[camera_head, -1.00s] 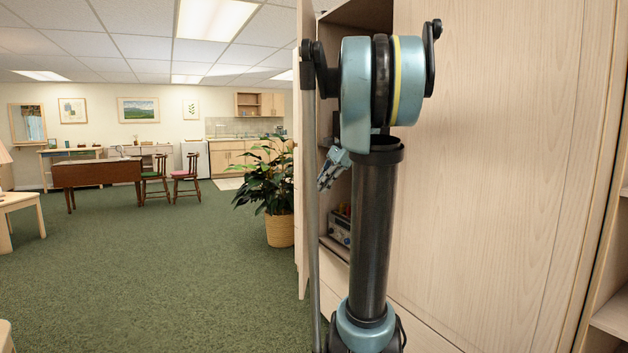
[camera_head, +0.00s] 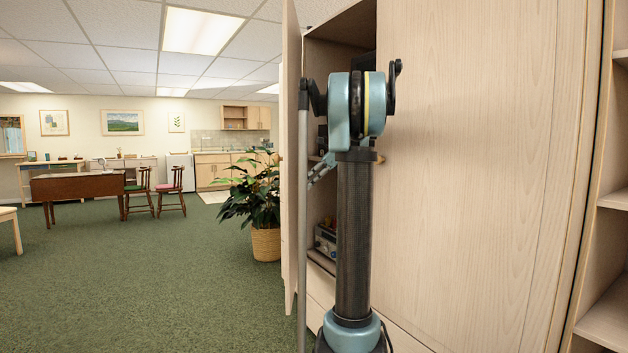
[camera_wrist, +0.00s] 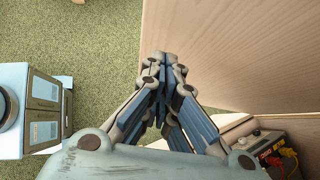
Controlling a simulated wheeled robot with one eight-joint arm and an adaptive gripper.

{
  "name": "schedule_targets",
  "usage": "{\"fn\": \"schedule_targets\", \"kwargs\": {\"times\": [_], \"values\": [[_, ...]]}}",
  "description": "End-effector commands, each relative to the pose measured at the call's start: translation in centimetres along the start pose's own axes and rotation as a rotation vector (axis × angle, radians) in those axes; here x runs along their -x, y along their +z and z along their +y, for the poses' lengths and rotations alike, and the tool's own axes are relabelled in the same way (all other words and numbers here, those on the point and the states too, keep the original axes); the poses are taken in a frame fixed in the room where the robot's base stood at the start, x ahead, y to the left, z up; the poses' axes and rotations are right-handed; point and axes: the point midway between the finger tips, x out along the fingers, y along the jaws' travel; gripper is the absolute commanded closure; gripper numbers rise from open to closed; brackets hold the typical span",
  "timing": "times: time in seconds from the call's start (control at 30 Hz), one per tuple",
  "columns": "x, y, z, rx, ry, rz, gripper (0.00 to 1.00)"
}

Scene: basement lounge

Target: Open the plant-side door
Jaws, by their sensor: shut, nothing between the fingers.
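The plant-side door (camera_head: 291,200) is the pale wood left door of a tall cabinet. It stands swung out, seen nearly edge-on in the head view, with the potted plant (camera_head: 252,200) beyond it. In the wrist view the door panel (camera_wrist: 240,50) fills the upper right. In the head view my gripper (camera_head: 322,168) is small, in front of the opening, partly hidden by my arm.
The cabinet's other door (camera_head: 470,150) is closed on the right. Inside the opening, a device (camera_head: 326,240) sits on a low shelf; it also shows in the wrist view (camera_wrist: 272,150). Open shelves (camera_head: 605,260) stand far right. Green carpet (camera_head: 150,280) is clear on the left.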

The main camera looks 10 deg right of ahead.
Motion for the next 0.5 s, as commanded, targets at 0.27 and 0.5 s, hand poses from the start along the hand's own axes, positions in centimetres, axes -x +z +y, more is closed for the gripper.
{"fn": "schedule_targets", "kwargs": {"times": [0.27, 0.5], "values": [[-4.0, 0.0, 0.0, 0.002, 0.001, 0.0, 1.0], [-5.1, 0.0, 0.0, 0.002, -0.001, 0.0, 1.0]]}}
